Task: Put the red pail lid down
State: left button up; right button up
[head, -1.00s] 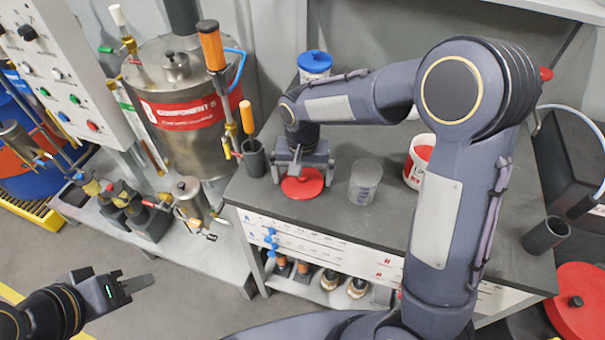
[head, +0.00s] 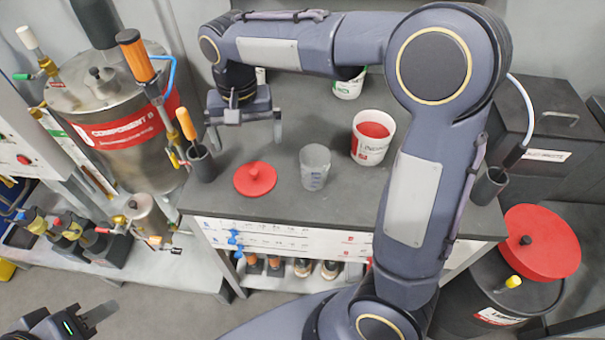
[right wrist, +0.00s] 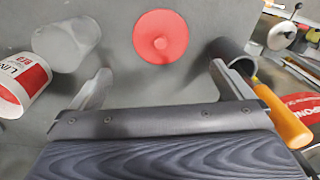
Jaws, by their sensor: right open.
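The red pail lid (head: 255,179) lies flat on the dark workbench top, near its front left edge. It also shows in the right wrist view (right wrist: 161,37), ahead of the spread fingers. My right gripper (head: 247,140) is open and empty, above and behind the lid, apart from it. In the right wrist view its two fingers (right wrist: 160,82) stand wide apart with bare bench between them. The open pail (head: 371,138) with red contents stands on the bench to the right. My left gripper (head: 88,322) is at the lower left, away from the bench; its jaw state is unclear.
A clear cup (head: 314,167) stands right of the lid. A dark holder (head: 201,164) with an orange-handled tool stands left of it. A white-and-green tub (head: 348,86) is behind, partly hidden by my right arm. A larger red lid (head: 541,242) sits on a drum at right.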

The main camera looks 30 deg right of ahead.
jog(key=s+d+r+n+t+y, duration=0.1)
jog(key=s+d+r+t+y, duration=0.15)
jog(key=s+d, duration=0.6)
jog(key=s+a+f+n+t+y, duration=0.1)
jog(key=s+f+t, duration=0.2)
jog(key=s, duration=1)
jog(key=shift+s+f, duration=0.15)
jog(key=shift+f, duration=0.3)
